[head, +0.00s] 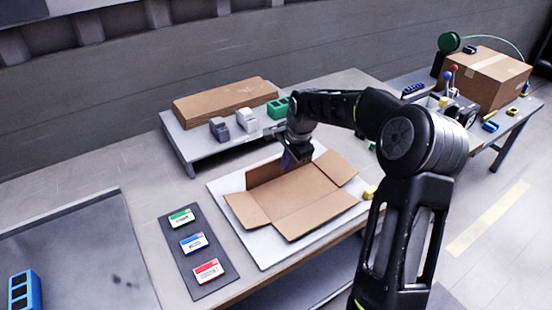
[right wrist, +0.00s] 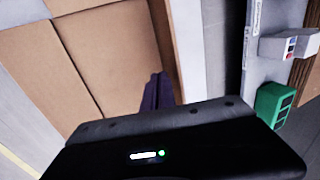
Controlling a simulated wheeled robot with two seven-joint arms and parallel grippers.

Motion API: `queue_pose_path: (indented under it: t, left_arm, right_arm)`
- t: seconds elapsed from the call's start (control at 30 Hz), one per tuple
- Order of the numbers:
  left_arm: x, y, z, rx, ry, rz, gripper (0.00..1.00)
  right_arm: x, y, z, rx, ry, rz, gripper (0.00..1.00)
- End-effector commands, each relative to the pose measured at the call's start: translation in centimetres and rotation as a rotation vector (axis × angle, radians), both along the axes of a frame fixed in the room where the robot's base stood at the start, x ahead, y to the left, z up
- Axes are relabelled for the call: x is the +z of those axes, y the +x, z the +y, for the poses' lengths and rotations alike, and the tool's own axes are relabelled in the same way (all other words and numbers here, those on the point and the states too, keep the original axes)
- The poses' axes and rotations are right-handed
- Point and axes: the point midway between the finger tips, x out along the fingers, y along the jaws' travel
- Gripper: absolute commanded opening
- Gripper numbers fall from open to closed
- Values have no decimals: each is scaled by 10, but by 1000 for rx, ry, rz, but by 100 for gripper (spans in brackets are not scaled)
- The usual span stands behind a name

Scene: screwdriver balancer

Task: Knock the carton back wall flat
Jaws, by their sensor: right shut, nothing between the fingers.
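The open brown carton (head: 290,192) lies on a white board on the table. Its left, right and front walls are folded out flat. Its back wall (head: 263,172) looks darker and still stands up, tilted to a degree I cannot judge. My right gripper (head: 290,162) is shut and empty, pointing down at the back wall, in front of its right part. In the right wrist view the shut fingers (right wrist: 155,90) are over the carton floor (right wrist: 110,50), close beside the back wall; contact is unclear. My left gripper is not in view.
Behind the carton, a low grey shelf (head: 190,150) holds a long brown box (head: 222,102), two grey items and a green block (head: 278,107). A dark mat (head: 196,252) with three labelled cards is on the left. A yellow block (head: 370,191) sits at the right.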

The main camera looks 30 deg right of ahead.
Motion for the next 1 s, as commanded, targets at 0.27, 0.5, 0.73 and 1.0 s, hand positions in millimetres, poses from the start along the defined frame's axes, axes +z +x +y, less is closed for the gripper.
queue_pose_path:
  t: [0.27, 0.5, 0.73, 1.0]
  left_arm:
    - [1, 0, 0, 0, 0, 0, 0]
    - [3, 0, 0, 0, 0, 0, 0]
    - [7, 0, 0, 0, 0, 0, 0]
    - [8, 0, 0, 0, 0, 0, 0]
  right_arm:
    - [0, 3, 0, 0, 0, 0, 0]
    - [-3, 17, 0, 1, 1, 0, 0]
    - [-6, 33, 0, 1, 1, 0, 0]
    - [-8, 41, -1, 0, 0, 0, 0]
